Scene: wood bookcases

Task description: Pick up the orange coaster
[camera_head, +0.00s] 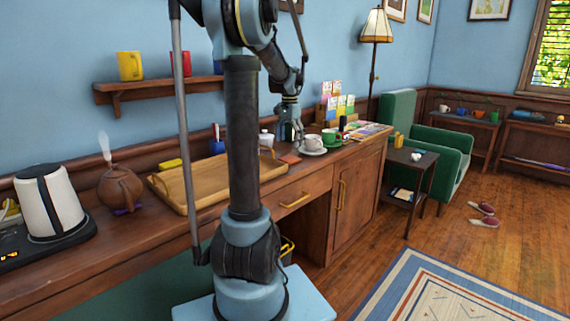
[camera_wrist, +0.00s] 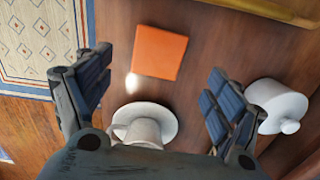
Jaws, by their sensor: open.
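The orange coaster (camera_wrist: 159,53) is a flat square lying on the wooden desk top. In the head view the coaster (camera_head: 290,159) shows as a small orange patch between the tray and the white cup. My gripper (camera_wrist: 155,88) is open and empty in the wrist view, with its two dark fingers spread wide. The coaster lies beyond the fingertips, between their lines, and is not touched. In the head view my gripper (camera_head: 289,138) hangs over the desk near the coaster.
A white cup on a saucer (camera_wrist: 166,113) is close below the coaster in the wrist view. A white lidded pot (camera_wrist: 277,104) stands near the right finger. A wooden tray (camera_head: 170,191) lies left of the coaster. A green cup (camera_head: 329,138) stands farther right.

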